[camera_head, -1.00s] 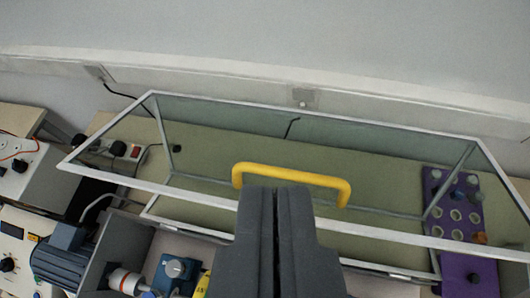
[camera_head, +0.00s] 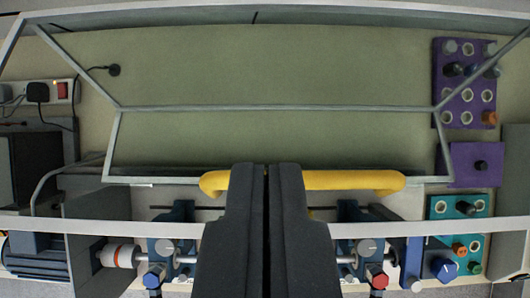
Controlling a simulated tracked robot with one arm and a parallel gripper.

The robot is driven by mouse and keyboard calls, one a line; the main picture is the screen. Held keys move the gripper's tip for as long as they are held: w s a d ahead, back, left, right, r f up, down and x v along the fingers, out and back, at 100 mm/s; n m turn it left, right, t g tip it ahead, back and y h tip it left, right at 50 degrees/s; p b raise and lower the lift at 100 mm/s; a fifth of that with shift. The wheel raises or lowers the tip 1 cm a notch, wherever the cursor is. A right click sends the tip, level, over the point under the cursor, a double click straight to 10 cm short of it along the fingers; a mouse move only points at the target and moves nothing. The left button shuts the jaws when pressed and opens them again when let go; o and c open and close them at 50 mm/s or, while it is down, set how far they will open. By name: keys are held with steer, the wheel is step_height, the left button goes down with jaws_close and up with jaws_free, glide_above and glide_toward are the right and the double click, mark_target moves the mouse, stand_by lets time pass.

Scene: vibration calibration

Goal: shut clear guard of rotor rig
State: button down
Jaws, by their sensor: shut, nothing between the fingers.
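The clear guard (camera_head: 270,108) of the rotor rig shows as a see-through box with thin grey frame bars, spanning nearly the whole view. It looks swung up, with its near bar (camera_head: 130,226) crossing above the rig. A yellow handle (camera_head: 350,181) lies just above that bar in the picture. My gripper (camera_head: 267,168) is shut and empty. Its fingers overlap the handle's middle and hide part of it; I cannot tell whether they touch it. Rotor parts, including a blue bearing block (camera_head: 365,247) and a white coupling (camera_head: 119,256), show at the bottom. My fingers hide the rotor's middle.
A purple rack (camera_head: 465,100) with round holes, a smaller purple block (camera_head: 455,160) and a teal rack (camera_head: 450,208) stand at the right. A power strip (camera_head: 45,91) and cables lie at the left. The green surface (camera_head: 270,70) behind is largely clear.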

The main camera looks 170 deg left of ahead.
steer(key=p+x, duration=0.2)
steer(key=x, duration=0.8)
steer(key=shift+s+f, duration=0.15)
steer(key=shift+s+a, duration=0.15)
steer(key=shift+s, duration=0.5)
steer(key=shift+s+a+f+p, duration=0.1)
steer(key=shift+s+p, duration=0.15)
steer(key=shift+s, duration=0.35)
steer(key=shift+s+a+f+p, duration=0.1)
steer(key=shift+s+p, duration=0.1)
steer(key=shift+s, duration=0.35)
